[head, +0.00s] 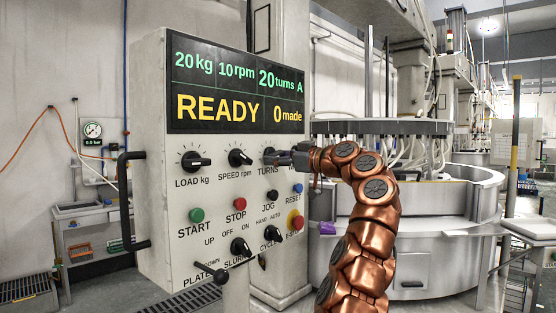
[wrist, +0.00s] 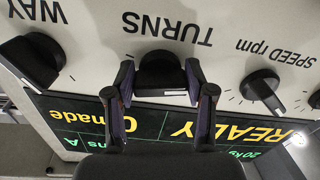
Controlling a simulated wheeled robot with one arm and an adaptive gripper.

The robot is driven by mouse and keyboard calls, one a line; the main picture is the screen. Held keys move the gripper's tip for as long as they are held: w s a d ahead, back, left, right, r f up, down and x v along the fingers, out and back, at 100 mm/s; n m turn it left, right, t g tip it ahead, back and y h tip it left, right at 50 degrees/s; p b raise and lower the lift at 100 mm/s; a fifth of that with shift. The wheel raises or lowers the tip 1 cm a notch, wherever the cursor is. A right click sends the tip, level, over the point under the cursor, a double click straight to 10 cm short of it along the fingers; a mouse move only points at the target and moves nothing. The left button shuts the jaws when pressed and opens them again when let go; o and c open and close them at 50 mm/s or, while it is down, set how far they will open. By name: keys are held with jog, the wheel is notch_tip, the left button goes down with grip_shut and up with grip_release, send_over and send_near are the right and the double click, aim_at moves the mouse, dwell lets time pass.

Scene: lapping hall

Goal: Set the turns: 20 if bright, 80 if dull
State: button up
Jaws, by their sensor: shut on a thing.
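The control panel (head: 222,75) stands in front of me. Its display (head: 238,88) reads 20 kg, 10 rpm, 20 turns A, READY and 0 made. The black TURNS knob (wrist: 160,72) shows upside down in the wrist view, with a white pointer mark at its edge. My gripper (wrist: 160,80) is shut on this knob, one finger on each side. In the head view my gripper (head: 287,158) covers most of the knob. No part that is clearly bright or dull can be made out.
The SPEED knob (head: 240,158) and LOAD knob (head: 196,161) lie left of TURNS. Below are the green START button (head: 196,215), red STOP button (head: 239,204) and red emergency button (head: 296,222). A large round machine (head: 455,190) stands behind my arm.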

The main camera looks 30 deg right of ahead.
jog(key=shift+n, duration=0.4)
jog(key=o, duration=1.2)
jog(key=shift+c, duration=0.2)
jog(key=v, duration=1.2)
